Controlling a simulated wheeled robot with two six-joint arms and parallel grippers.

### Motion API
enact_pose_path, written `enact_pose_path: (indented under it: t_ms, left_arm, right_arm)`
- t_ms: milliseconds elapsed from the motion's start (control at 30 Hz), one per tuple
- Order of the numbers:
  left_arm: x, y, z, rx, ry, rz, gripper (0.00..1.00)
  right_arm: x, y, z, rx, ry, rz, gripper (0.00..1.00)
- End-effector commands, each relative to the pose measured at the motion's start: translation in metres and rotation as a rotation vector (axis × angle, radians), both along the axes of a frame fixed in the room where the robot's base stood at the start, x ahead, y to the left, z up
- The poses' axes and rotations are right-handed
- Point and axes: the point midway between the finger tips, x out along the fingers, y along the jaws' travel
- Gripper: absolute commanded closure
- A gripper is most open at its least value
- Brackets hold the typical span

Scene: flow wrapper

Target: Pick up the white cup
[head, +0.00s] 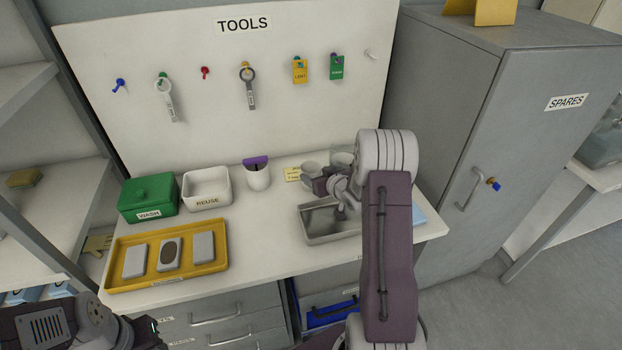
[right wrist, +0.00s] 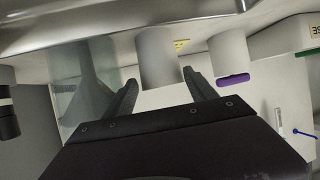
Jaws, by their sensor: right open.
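The white cup (head: 308,169) stands at the back of the bench, partly hidden by my right gripper (head: 323,184). In the right wrist view, the white cup (right wrist: 156,58) shows upside down between and just beyond the two fingertips of my open right gripper (right wrist: 158,82). No contact shows; the exact gap cannot be told. Of my left arm, only dark and white links show at the bottom left of the head view; its fingers are not visible.
A clear glass (head: 342,157) stands right of the cup, with a metal tray (head: 316,240) in front. A white holder with a purple top (head: 257,176), a white REUSE bin (head: 207,188), a green WASH box (head: 149,197) and a yellow tray (head: 120,285) stand left.

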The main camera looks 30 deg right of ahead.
Motion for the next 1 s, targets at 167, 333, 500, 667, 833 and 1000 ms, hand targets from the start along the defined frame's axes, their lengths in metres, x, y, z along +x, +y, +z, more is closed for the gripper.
enact_pose_path:
  t_ms: [167, 333, 500, 667, 833, 1000]
  left_arm:
    - [0.0, 0.0, 0.002, 0.0, 0.0, 0.0, 0.64]
    - [0.0, 0.0, 0.002, 0.0, 0.0, 0.0, 0.64]
    - [0.0, 0.0, 0.002, 0.0, 0.0, 0.0, 0.64]
    - [0.0, 0.0, 0.002, 0.0, 0.0, 0.0, 0.64]
    - [0.0, 0.0, 0.002, 0.0, 0.0, 0.0, 0.64]
    - [0.0, 0.0, 0.004, 0.0, 0.0, 0.0, 0.64]
  right_arm:
    - [0.028, -0.001, -0.015, -0.001, 0.0, 0.004, 0.35]
    - [0.044, -0.002, -0.022, 0.0, -0.001, 0.002, 0.35]
    - [0.044, -0.002, -0.022, 0.0, 0.0, 0.001, 0.35]
    - [0.044, -0.002, -0.022, 0.0, 0.0, 0.001, 0.73]
    - [0.044, -0.002, -0.022, -0.001, -0.001, 0.001, 0.79]
    - [0.044, -0.003, -0.008, -0.003, -0.002, 0.001, 0.79]
